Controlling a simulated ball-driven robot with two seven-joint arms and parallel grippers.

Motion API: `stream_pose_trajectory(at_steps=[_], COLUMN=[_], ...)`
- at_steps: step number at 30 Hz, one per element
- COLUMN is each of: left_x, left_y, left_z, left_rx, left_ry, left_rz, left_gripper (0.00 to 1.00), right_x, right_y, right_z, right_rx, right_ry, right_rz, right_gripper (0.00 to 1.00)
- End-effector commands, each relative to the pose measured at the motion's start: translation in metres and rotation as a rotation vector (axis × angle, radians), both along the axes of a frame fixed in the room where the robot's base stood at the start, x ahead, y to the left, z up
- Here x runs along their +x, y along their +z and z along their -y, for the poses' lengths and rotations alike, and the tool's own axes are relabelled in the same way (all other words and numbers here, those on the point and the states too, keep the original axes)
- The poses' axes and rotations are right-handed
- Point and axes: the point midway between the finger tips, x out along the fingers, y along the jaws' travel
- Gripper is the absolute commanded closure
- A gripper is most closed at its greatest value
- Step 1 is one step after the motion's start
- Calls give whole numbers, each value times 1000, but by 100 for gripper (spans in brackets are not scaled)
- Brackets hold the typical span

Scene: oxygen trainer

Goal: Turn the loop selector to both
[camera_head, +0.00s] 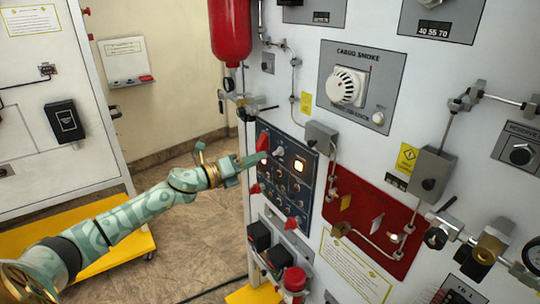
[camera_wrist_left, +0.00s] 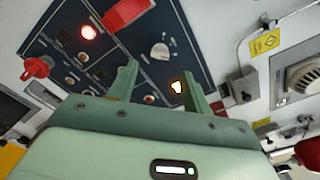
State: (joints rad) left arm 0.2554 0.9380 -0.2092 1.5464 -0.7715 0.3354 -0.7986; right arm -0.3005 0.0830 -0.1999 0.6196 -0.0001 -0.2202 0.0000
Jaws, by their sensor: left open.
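A dark blue control panel (camera_head: 270,200) on the white rack carries several small knobs and lights; its lettering is too small to read, so I cannot tell for sure which control is the loop selector. A pale knob (camera_wrist_left: 160,51) stands on this panel in the left wrist view, ahead of and between my finger lines. My left gripper (camera_head: 258,160), green, reaches the panel's upper left part in the head view. In the left wrist view its two fingers (camera_wrist_left: 160,85) are apart with nothing between them. Whether the fingertips touch the panel is unclear. My right gripper is out of view.
A lit amber lamp (camera_head: 299,165) and red guard (camera_head: 262,141) are on the panel; a red lamp (camera_wrist_left: 88,31) glows in the left wrist view. A grey box (camera_head: 321,137) with conduit juts out at right. A red cylinder (camera_head: 230,32) hangs above my arm.

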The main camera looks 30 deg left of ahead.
Motion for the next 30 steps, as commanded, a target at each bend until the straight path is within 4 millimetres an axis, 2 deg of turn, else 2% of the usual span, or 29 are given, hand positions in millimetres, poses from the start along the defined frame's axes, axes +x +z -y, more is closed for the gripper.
stream_pose_trajectory(at_steps=[3,9,20,21,24,26,30], left_x=[23,47,54,54,54,54,54], left_y=[2,1,0,0,0,0,0], left_z=[9,19,22,22,22,22,22], left_rx=[-2,-3,0,0,0,0,-1], left_ry=[1,1,0,0,0,0,1], left_rz=[4,1,0,0,0,0,-1], left_gripper=[51,51,51,54,82,96,96], right_x=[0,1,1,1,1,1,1], right_y=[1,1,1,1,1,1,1], right_z=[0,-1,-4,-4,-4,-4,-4], right_rx=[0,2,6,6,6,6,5], right_ry=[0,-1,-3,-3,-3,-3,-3], right_rz=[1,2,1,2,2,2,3], right_gripper=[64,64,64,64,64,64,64])
